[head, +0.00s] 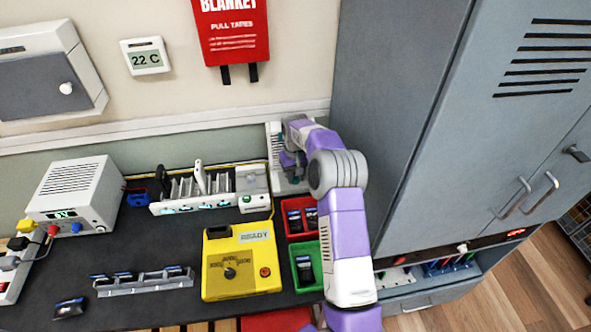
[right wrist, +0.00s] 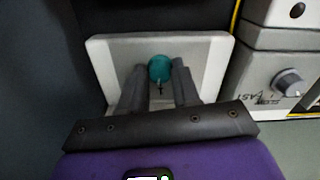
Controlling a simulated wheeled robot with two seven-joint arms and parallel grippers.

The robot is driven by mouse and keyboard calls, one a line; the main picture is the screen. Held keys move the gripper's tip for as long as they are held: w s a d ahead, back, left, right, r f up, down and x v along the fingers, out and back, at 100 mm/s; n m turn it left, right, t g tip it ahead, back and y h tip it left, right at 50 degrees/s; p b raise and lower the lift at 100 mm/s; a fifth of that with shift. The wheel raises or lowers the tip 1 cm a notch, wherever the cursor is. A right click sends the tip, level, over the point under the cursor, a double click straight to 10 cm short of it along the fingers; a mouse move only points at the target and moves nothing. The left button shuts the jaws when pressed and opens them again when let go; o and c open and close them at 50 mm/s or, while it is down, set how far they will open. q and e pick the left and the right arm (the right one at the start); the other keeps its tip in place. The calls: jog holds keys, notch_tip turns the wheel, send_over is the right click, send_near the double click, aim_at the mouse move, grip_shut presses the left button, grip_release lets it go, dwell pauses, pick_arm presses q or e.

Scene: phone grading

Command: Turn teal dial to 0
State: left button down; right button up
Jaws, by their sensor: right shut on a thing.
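The teal dial (right wrist: 160,69) shows in the right wrist view on the front of a pale box (right wrist: 107,62). My right gripper (right wrist: 160,82) has its two dark fingers on either side of the dial, shut on it. The dial's scale and pointer reading cannot be made out. In the head view my right arm reaches to the back of the bench, and the right gripper (head: 291,162) is at the pale box (head: 275,140), largely covering it. My left gripper is not in view.
A white unit with a grey knob (right wrist: 289,82) stands close right of the box in the wrist view. In the head view, a grey cabinet (head: 395,110) rises close right of my arm. A yellow tester (head: 240,285), red bin (head: 290,237) and green bin (head: 297,280) stand in front.

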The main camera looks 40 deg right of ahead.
jog(key=n+p, duration=0.1)
jog(key=n, duration=0.1)
jog(key=shift+r+n+p, duration=0.1)
jog(key=shift+n+p, duration=0.2)
jog(key=shift+n, duration=0.1)
jog(key=n+p, duration=0.1)
jog(key=n, duration=0.1)
jog(key=shift+n, duration=0.4)
jog(key=n+p, duration=0.1)
jog(key=n, duration=0.2)
jog(key=shift+n+p, duration=0.45)
jog(key=shift+n, duration=1.25)
jog(key=o, duration=1)
jog(key=shift+o, duration=0.2)
